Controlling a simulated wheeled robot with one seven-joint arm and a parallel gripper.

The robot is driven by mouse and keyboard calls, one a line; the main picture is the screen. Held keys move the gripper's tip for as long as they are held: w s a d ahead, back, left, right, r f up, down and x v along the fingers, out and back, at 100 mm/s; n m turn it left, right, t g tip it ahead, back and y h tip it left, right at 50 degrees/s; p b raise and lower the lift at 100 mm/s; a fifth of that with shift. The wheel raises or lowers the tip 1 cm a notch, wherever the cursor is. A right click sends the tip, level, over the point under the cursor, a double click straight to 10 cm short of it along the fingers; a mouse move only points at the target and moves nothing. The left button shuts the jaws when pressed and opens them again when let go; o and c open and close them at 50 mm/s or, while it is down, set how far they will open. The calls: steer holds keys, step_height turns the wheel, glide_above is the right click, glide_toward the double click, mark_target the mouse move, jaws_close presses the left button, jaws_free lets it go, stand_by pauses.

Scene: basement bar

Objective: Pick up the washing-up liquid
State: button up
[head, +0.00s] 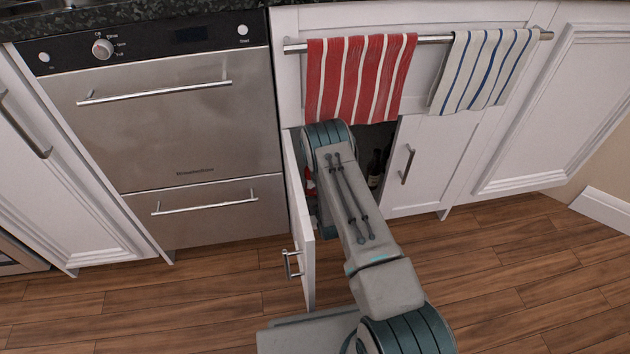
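My arm reaches into an open cupboard under the towel rail. My gripper is not in view; it is hidden behind the arm and the cupboard front. I cannot make out the washing-up liquid for sure. A small red item (310,183) shows just left of my arm, inside the cupboard opening and mostly hidden. Dark bottles (375,168) stand inside to the right of my arm. Whether my gripper touches anything cannot be seen.
The cupboard's left door (301,215) is swung open beside my arm; the right door (428,165) is shut. A red striped towel (360,78) and a blue striped towel (484,70) hang above. A steel appliance (180,125) stands left. The wooden floor (170,305) is clear.

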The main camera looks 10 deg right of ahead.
steer(key=b+x, duration=0.1)
steer(key=x, duration=0.3)
steer(key=shift+w+f, duration=0.25)
steer(key=shift+w, duration=0.1)
steer(key=b+x, duration=0.3)
steer(key=x, duration=0.1)
steer(key=shift+w+f+b, duration=0.15)
steer(key=shift+w+b, duration=0.05)
steer(key=shift+b, duration=0.15)
steer(key=shift+w, duration=0.4)
steer(key=c, duration=1.4)
steer(key=shift+c, duration=0.4)
